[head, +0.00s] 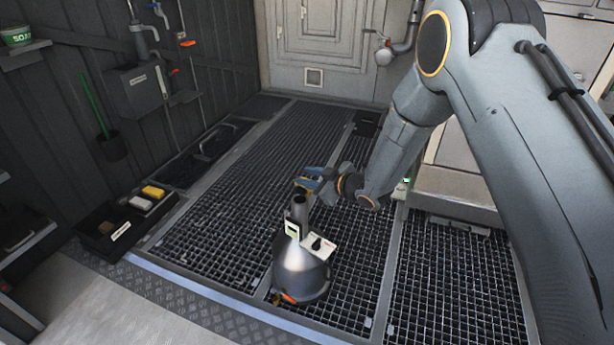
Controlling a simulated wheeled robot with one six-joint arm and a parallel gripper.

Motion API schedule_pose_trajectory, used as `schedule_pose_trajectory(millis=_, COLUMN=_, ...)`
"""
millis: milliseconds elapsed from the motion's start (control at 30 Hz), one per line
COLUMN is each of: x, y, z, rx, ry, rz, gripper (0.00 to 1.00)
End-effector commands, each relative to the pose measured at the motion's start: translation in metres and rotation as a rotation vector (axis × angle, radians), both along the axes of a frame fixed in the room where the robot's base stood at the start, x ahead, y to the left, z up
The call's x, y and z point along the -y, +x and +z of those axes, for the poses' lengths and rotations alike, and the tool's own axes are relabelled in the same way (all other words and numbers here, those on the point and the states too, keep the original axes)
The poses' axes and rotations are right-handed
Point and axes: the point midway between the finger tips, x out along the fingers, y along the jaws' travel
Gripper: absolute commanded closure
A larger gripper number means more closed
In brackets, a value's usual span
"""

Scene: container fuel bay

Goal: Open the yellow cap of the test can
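The test can (302,272) is a grey metal can with a cone-shaped top. It stands upright on the floor grating in the lower middle of the head view. A neck (299,207) rises from it, with a small display on its front and a pale panel (319,245) at its right. My gripper (306,184) reaches in from the right, right at the top of the neck. Yellow and blue parts show there; I cannot tell which belong to the cap and which to my gripper. The fingertips are too small to tell whether they are open or shut.
A black tray (88,222) with a yellow and a pale block lies at the left on the floor. A grey wall box (137,88) and a green-handled brush (108,140) are on the left wall. The grating left of the can is clear.

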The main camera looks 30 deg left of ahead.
Motion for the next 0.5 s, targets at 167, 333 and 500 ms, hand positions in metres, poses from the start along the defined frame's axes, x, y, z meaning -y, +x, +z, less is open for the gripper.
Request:
schedule_pose_trajectory(millis=167, x=0.003, y=-0.001, z=0.001, rx=0.000, ry=0.000, rz=0.000, gripper=0.71)
schedule_pose_trajectory(millis=333, x=0.021, y=-0.008, z=0.010, rx=0.000, ry=0.000, rz=-0.002, gripper=0.71)
schedule_pose_trajectory(millis=500, x=0.045, y=-0.017, z=0.022, rx=0.000, ry=0.000, rz=-0.002, gripper=0.71)
